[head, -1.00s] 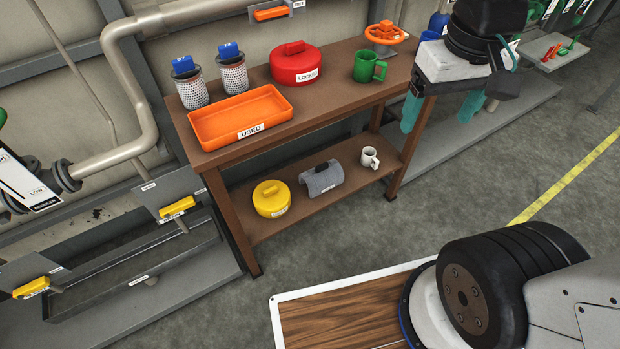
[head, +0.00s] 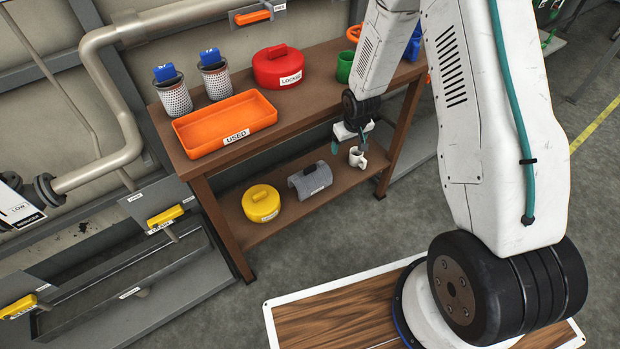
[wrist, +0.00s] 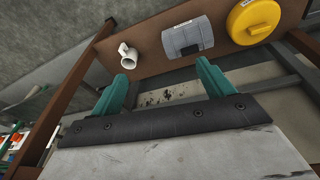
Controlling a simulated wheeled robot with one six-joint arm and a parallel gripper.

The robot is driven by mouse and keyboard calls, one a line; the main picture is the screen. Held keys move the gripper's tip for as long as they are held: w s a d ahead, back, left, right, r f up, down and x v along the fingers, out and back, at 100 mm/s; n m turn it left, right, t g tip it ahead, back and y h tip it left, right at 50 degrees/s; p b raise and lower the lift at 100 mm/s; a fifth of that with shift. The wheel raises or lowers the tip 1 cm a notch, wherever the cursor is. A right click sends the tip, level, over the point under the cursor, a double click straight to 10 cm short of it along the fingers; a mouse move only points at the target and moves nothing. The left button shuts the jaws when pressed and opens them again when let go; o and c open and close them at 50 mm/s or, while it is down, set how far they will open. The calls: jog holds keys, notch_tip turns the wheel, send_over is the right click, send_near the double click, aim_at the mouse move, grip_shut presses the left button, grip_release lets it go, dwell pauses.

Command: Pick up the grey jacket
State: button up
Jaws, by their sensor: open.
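The grey jacket (head: 310,181) is a half-cylinder shell lying on the lower shelf of the brown bench, between the yellow lidded pot and the white mug. In the wrist view the jacket (wrist: 187,37) lies beyond my fingertips, with a dark patch and a small label on it. My gripper (head: 350,143) is in front of the lower shelf, close to the white mug. Its two teal fingers are apart and empty in the wrist view (wrist: 160,72). In the head view my arm hides part of the gripper's surroundings.
The white mug (head: 357,157) stands right of the jacket and the yellow pot (head: 261,203) left of it. The upper bench top (head: 226,150) overhangs the shelf and holds an orange tray (head: 226,124), a red pot (head: 278,68) and blue-topped canisters. A bench leg (head: 398,137) stands right.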

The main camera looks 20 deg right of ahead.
jog(key=w+a+f+n+t+y, duration=0.1)
jog(key=w+f+t, duration=0.1)
jog(key=w+f, duration=0.3)
jog(key=w+a+f+t, duration=0.1)
jog(key=w+f+t, duration=0.1)
jog(key=f, duration=0.5)
jog(key=n+t+y, duration=0.1)
jog(key=t+y, duration=0.3)
jog(key=t, duration=0.2)
send_near(311, 169)
jog(key=w, duration=0.2)
jog(key=x, duration=0.7)
jog(key=shift+w+a+f, duration=0.1)
jog(key=shift+a+f, duration=0.2)
jog(key=shift+f, duration=0.25)
jog(key=c, duration=1.5)
